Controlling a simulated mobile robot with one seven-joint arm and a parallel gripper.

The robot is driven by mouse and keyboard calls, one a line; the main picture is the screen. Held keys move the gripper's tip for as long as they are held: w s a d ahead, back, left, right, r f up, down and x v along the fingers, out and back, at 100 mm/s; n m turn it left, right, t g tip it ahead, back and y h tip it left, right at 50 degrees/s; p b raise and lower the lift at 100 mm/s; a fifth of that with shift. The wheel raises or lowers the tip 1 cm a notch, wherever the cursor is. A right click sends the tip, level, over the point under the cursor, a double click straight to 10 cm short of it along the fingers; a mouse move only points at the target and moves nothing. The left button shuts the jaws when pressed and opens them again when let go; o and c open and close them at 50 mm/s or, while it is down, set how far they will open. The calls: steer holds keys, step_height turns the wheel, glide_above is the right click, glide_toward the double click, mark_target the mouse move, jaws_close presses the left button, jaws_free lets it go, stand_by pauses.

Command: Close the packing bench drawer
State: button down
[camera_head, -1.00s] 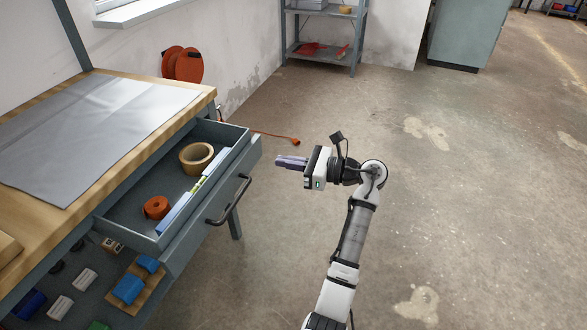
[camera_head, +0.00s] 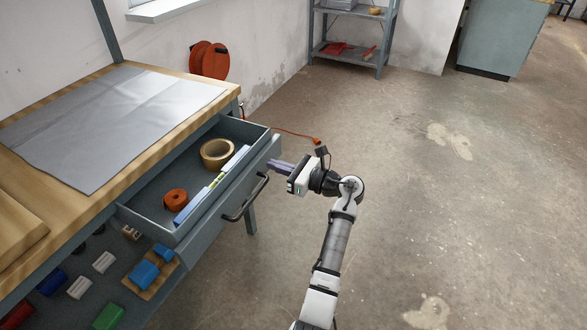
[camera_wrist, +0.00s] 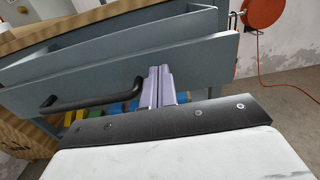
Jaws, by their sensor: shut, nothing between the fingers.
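The packing bench drawer (camera_head: 205,225) is pulled out from under the wooden bench top (camera_head: 20,140). It holds a tan tape roll (camera_head: 217,152), an orange roll (camera_head: 175,199) and a spirit level (camera_head: 213,187). A black bar handle (camera_head: 246,200) is on its grey front. My gripper (camera_head: 270,165) is shut and empty, pointing at the drawer front beyond the handle's far end. In the wrist view the closed fingers (camera_wrist: 160,72) overlap the drawer front (camera_wrist: 195,68), right of the handle (camera_wrist: 92,103). I cannot tell whether they touch it.
A lower shelf under the drawer holds blue (camera_head: 143,274), white and green items. An orange cable reel (camera_head: 209,60) hangs on the wall, its cord (camera_head: 295,134) trailing on the floor. A metal shelf (camera_head: 350,52) stands behind. The floor at right is clear.

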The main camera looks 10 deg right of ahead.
mark_target(215, 144)
steer(key=shift+w+a, duration=0.35)
steer(key=shift+a, duration=0.1)
steer(key=b+x, duration=0.7)
steer(key=x, duration=1.4)
steer(key=shift+w+a+f, duration=0.1)
steer(key=shift+w+a, duration=0.15)
steer(key=shift+a, duration=0.1)
steer(key=shift+w+a+r, duration=0.25)
steer(key=shift+w+a, duration=0.05)
